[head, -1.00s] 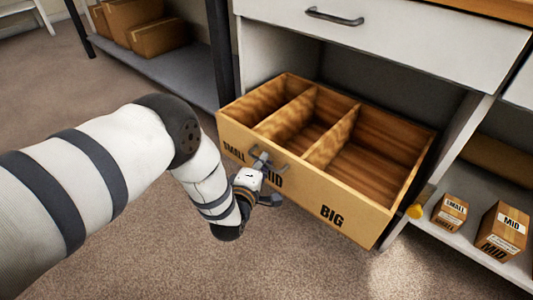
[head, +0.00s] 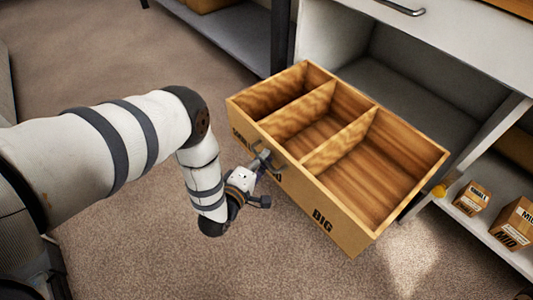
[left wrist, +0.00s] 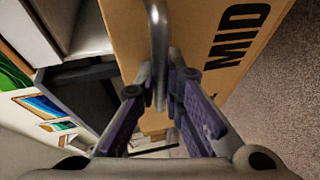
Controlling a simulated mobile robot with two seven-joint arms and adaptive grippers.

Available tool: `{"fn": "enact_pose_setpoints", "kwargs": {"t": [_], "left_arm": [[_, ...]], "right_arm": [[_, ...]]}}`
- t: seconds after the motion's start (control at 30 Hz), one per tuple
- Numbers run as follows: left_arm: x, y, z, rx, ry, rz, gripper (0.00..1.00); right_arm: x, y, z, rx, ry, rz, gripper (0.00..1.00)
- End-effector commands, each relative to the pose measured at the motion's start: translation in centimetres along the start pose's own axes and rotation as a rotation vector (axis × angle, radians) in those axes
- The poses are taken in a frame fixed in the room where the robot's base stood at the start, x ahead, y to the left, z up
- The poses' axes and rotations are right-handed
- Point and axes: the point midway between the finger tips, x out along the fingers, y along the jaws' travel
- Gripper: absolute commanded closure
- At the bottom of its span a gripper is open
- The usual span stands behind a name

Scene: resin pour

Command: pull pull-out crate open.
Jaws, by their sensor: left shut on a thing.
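The pull-out crate (head: 345,221) is a wooden box with three compartments, all empty, and its front carries the labels SMALL, MID and BIG. It stands well out of the cabinet opening. My left gripper (head: 258,168) is at the middle of the crate's front, shut on the metal handle (head: 277,160). In the left wrist view the handle (left wrist: 157,45) runs between the two fingers (left wrist: 158,95), beside the MID label on the crate's front (left wrist: 215,35). The fingers partly hide the MID label in the head view. My right gripper is not in view.
A white drawer with a handle (head: 400,8) is above the opening. Cardboard boxes marked SMALL (head: 472,199) and MID (head: 513,225) sit on the low right shelf. Carpet (head: 170,265) lies clear in front.

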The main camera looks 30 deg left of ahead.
Motion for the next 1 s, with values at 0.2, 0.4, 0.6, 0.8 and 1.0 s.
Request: {"fn": "enact_pose_setpoints", "kwargs": {"t": [0.2, 0.4, 0.6, 0.8, 1.0], "left_arm": [[0.0, 0.0, 0.1, 0.001, -0.001, 0.002, 1.0], [0.0, 0.0, 0.1, 0.001, -0.001, 0.001, 0.82], [-0.1, 0.0, 0.0, 0.001, -0.001, 0.0, 0.82], [-4.2, -0.2, 0.0, -0.001, -0.001, -0.007, 0.82], [-9.4, -0.1, 0.1, 0.0, -0.001, -0.005, 0.82]], "right_arm": [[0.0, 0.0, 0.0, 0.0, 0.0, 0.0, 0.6], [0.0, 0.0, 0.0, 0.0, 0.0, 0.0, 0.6], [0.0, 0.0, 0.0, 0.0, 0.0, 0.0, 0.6], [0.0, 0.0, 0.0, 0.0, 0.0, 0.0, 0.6], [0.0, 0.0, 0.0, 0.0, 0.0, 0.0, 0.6]]}}
